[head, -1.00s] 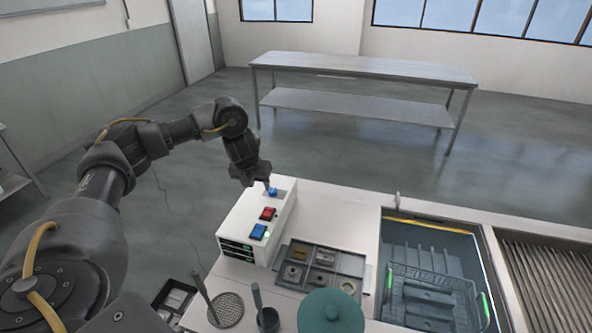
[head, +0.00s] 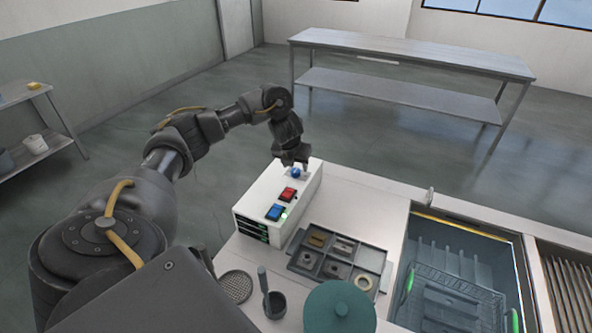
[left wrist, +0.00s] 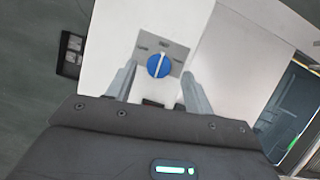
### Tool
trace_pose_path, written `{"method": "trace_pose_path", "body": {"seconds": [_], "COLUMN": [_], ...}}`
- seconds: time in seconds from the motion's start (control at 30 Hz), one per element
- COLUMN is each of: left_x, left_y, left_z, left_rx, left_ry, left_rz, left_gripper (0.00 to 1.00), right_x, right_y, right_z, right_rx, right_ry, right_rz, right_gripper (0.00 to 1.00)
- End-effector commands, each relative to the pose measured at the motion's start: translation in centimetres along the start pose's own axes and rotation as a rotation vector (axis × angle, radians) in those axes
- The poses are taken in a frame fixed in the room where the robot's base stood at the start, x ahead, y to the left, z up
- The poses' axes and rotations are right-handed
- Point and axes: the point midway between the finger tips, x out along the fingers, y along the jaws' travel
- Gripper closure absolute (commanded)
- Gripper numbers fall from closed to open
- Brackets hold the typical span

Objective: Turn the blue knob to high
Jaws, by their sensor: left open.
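The blue knob (head: 296,173) is on top of the white control box (head: 262,213), at its far end. In the left wrist view the knob (left wrist: 158,66) is round with a white pointer line, on a grey plate with small labels to its left, top and right. The pointer points about at the top label; the lettering is too small to read surely. My left gripper (head: 294,164) is over the knob, open. In the left wrist view its two fingers (left wrist: 158,88) stand apart on either side of the knob, with visible gaps. My right gripper is not in view.
A parts tray (head: 312,276), a teal lid (head: 340,308) and the tank with a basket (head: 455,300) are to the right. Floor beyond the box is clear.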

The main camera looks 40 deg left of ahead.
Motion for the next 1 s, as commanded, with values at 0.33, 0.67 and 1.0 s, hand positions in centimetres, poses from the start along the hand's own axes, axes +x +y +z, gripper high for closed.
{"method": "trace_pose_path", "body": {"seconds": [0.33,0.67,1.0], "left_x": [3.0,3.1,3.1], "left_y": [0.1,0.1,0.1], "left_z": [0.0,0.0,0.0], "left_rx": [0.000,0.001,0.001], "left_ry": [0.000,0.000,0.000], "left_rz": [0.001,0.001,0.001], "left_gripper": [0.48,0.58,0.92], "right_x": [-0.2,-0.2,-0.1], "right_y": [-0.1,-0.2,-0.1], "right_z": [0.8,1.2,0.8], "right_rx": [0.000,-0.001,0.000], "right_ry": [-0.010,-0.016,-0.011], "right_rz": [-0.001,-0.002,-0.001], "right_gripper": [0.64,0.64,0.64]}}
